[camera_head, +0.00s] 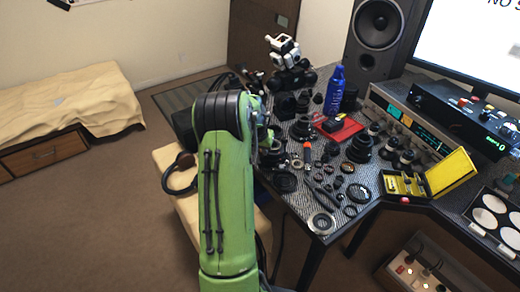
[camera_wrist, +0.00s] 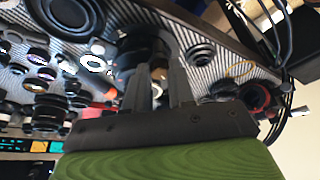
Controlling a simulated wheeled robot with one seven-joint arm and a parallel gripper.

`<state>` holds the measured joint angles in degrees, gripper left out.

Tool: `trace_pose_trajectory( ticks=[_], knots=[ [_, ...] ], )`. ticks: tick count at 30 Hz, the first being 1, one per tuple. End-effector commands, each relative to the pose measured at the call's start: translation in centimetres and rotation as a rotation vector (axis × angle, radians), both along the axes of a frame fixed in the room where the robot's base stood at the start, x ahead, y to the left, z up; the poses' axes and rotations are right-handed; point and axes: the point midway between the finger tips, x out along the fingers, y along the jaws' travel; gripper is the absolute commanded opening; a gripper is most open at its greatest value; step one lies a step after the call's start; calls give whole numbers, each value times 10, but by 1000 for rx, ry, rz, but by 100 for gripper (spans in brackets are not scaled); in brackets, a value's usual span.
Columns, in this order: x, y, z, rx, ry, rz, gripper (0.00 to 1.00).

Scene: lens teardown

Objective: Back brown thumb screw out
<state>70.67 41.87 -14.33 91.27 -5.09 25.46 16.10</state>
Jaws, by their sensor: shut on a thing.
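My gripper (camera_wrist: 158,72) shows in the wrist view, its two grey fingers reaching in among the lens parts. The fingers are shut on a small brownish piece (camera_wrist: 157,74), which looks like the brown thumb screw. Most of it is hidden between the fingertips. A dark cylindrical part (camera_wrist: 133,48) stands right by the fingertips; I cannot tell how far the screw sits in it. In the head view my green arm covers the gripper and the screw.
The patterned table (camera_head: 322,236) is crowded with lens barrels and rings. A blue bottle (camera_head: 334,90), a red tray (camera_head: 347,131) and an open yellow case (camera_head: 450,172) stand on it. A speaker (camera_head: 378,30) is behind. Dark cables (camera_wrist: 283,40) hang at the wrist view's right.

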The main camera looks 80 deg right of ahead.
Motion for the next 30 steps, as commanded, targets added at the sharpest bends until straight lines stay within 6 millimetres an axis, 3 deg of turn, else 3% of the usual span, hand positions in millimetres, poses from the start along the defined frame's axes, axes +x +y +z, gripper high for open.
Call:
trace_pose_trajectory(
  ticks=[14,15,19,30],
  knots=[
    [0,0,0,0,0,13,0],
    [0,0,0,0,0,13,28],
    [0,0,0,0,0,13,48],
    [0,3,9,-1,0,12,50]
  ],
)
